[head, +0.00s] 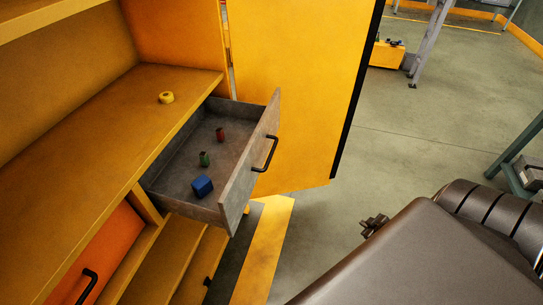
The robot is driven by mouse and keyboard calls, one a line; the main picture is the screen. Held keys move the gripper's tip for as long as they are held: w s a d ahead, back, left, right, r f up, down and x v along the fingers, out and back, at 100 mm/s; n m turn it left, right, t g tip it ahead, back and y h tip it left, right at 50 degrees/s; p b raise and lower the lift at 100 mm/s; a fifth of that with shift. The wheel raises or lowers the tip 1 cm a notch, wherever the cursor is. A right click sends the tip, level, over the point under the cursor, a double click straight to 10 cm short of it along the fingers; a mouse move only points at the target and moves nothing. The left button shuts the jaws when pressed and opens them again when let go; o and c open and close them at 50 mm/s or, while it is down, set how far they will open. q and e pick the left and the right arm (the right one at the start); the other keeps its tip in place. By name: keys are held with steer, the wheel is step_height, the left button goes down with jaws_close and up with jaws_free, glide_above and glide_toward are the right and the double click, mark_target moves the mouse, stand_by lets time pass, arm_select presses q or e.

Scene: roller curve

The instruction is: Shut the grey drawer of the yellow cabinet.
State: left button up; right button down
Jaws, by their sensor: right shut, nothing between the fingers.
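The grey drawer (240,183) of the yellow cabinet (118,105) is pulled well out. Its black handle (265,154) is on the front panel. A red piece (220,134), a green piece (204,159) and a blue block (202,186) lie inside it. My right gripper (374,225) shows as a small dark shape to the right of and below the drawer front, apart from it. It is shut and empty, partly hidden by my own dark arm. My left gripper is not in view.
A yellow cabinet door (300,80) stands open behind the drawer. A yellow ring (166,97) lies on the shelf above. An orange drawer (105,250) is at lower left. Bare floor (400,150) lies to the right, with a green metal frame (515,155) at the far right.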

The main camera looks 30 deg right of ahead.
mark_target(262, 153)
steer(key=w+a+r+m+t+y, duration=0.2)
steer(key=w+a+r+t+y, duration=0.15)
steer(key=w+r, duration=0.6)
steer(key=w+a+r+m+t+y, duration=0.2)
steer(key=w+a+r+y, duration=0.3)
steer(key=r, duration=0.8)
steer(key=a+r+m+y, duration=0.6)
steer(key=a+r+m, duration=0.2)
steer(key=a+r, duration=0.3)
steer(key=x, duration=0.8)
steer(key=w+d+r+x, duration=0.1)
steer(key=x, duration=0.4)
steer(key=shift+w+a, duration=0.3)
steer(key=shift+a, duration=0.05)
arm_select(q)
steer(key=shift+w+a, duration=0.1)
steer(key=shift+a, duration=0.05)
arm_select(e)
steer(key=shift+w, duration=0.1)
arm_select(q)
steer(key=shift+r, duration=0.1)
arm_select(e)
steer(key=shift+w+a, duration=0.1)
